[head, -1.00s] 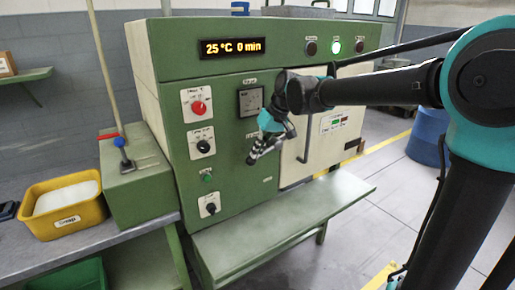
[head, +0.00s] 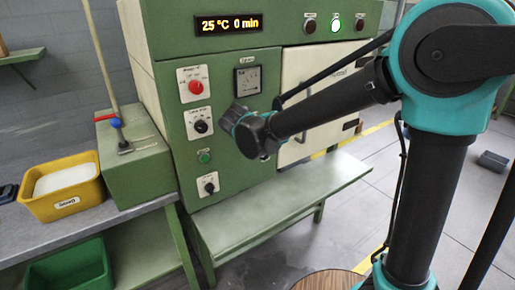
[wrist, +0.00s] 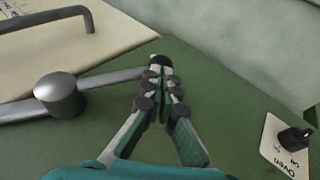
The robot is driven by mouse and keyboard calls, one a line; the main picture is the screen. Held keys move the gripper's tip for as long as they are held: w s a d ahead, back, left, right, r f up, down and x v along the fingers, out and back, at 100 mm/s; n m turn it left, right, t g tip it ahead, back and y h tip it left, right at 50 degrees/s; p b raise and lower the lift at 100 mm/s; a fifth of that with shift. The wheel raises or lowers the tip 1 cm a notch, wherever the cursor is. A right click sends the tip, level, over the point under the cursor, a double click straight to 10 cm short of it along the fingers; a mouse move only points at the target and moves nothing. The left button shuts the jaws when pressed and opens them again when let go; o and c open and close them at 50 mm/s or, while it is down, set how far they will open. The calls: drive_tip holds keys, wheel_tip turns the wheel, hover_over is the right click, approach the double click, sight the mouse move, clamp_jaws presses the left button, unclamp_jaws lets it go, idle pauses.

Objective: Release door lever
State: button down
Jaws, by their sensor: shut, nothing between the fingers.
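In the wrist view the silver door lever (wrist: 109,79) has a round hub (wrist: 60,95), with one arm reaching right to my fingertips and another going left out of frame. My gripper (wrist: 158,72) is shut and empty, its tips right beside the lever's right end; whether they touch I cannot tell. The cream oven door (wrist: 110,40) is at upper left with a grey bar handle (wrist: 45,18). In the head view the door (head: 308,68) looks closed against the green oven, and my wrist and arm hide the lever and most of the gripper.
The green oven front carries a red knob (head: 195,87), a black knob (head: 201,126) and a lower oven knob (head: 209,187), which also shows in the wrist view (wrist: 293,139). A green shelf (head: 270,210) juts out below. A yellow bin (head: 62,203) stands at left.

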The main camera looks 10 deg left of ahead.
drive_tip(key=shift+w+d+f+t+h, duration=0.3)
drive_tip(key=shift+w+d+f, duration=0.35)
drive_tip(key=shift+f, duration=0.1)
idle(0.4)
